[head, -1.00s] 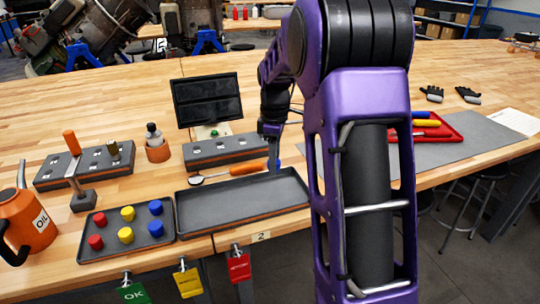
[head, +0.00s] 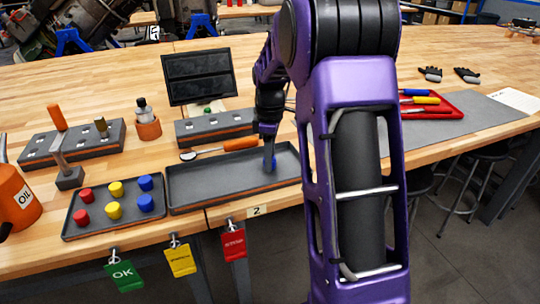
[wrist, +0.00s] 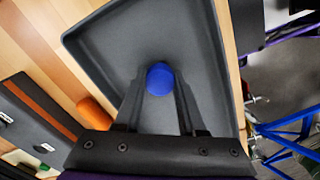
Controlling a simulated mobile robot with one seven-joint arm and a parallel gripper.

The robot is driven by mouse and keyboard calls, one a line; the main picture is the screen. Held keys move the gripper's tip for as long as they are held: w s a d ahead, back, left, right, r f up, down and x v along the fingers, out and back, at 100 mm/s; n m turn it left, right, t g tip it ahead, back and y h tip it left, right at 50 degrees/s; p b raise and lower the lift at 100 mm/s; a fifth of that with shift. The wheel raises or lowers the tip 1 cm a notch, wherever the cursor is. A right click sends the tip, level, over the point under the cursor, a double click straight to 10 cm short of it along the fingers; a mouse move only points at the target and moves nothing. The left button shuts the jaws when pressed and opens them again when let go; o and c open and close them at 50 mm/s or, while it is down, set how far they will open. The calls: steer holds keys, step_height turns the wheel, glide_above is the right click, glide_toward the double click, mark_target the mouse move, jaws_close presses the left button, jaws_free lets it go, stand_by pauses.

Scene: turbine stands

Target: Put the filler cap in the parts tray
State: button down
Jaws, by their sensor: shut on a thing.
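My gripper (wrist: 160,95) is shut on a round blue cap (wrist: 160,78), seen end-on between the two fingers in the wrist view. I take this cap to be the filler cap. In the head view my gripper (head: 268,160) is at the right part of the long dark tray (head: 205,187), which I take to be the parts tray. The cap is over the tray floor, inside the rim; I cannot tell whether it touches the floor. No other thing shows in this tray. My arm hides part of the tray's right side in the head view.
A smaller tray (head: 98,212) with several red, yellow and blue caps stands to the left. An oil can (head: 15,200) stands far left. Tags hang at the front edge.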

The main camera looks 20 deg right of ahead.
steer(key=shift+f, duration=0.3)
steer(key=shift+c, duration=1.3)
jaws_free()
steer(key=shift+r, duration=0.15)
steer(key=shift+r+p, duration=2.8)
steer(key=shift+r, duration=0.6)
